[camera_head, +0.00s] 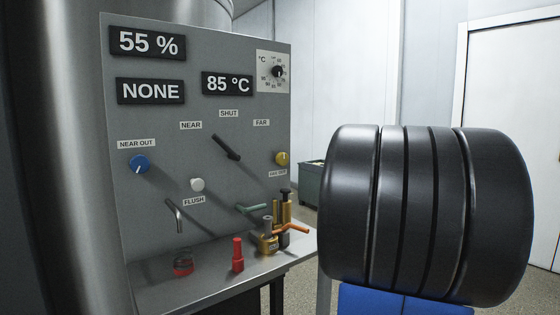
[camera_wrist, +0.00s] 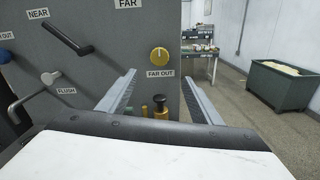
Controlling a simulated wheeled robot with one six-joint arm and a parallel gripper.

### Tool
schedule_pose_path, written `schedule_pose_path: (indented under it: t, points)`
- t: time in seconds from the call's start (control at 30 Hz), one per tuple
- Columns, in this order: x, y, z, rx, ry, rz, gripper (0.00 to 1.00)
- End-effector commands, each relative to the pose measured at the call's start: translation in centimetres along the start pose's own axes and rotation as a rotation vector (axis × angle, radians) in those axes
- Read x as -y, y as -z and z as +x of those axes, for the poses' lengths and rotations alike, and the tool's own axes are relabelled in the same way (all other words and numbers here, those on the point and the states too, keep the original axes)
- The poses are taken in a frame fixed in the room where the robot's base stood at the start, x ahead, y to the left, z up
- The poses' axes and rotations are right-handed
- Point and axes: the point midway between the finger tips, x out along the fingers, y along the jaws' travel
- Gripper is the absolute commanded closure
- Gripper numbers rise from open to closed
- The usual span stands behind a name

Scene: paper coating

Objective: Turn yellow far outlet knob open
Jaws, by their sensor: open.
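The round yellow far outlet knob (camera_head: 282,158) is on the right edge of the grey panel, above a small label. In the wrist view the yellow knob (camera_wrist: 159,57) faces me above the FAR OUT label, with a pale mark that looks roughly upright. My gripper (camera_wrist: 158,76) is open and empty, its two grey fingers pointing toward the panel. The knob shows between and just beyond the fingertips, apart from both. In the head view I cannot make out the gripper's fingers.
The panel also has a blue near outlet knob (camera_head: 139,164), a black selector lever (camera_head: 226,147) and a white flush button (camera_head: 197,185). Below, a shelf (camera_head: 215,283) holds a red fitting (camera_head: 237,255) and brass fittings (camera_head: 268,242). A green bin (camera_wrist: 283,85) stands at right on open floor.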

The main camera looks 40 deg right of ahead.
Motion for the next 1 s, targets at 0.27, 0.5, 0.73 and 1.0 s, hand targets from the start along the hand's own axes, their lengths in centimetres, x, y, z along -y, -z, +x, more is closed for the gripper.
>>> schedule_pose_path:
  t: [0.27, 0.5, 0.73, 1.0]
  points:
    - [-0.1, 0.1, 3.0, -0.001, -0.004, 0.002, 0.41]
    - [-0.1, 0.1, 7.0, -0.002, -0.004, 0.001, 0.41]
    - [-0.2, 0.1, 11.1, -0.002, -0.005, -0.001, 0.41]
    - [-0.1, 0.1, 15.3, -0.001, -0.004, -0.001, 0.41]
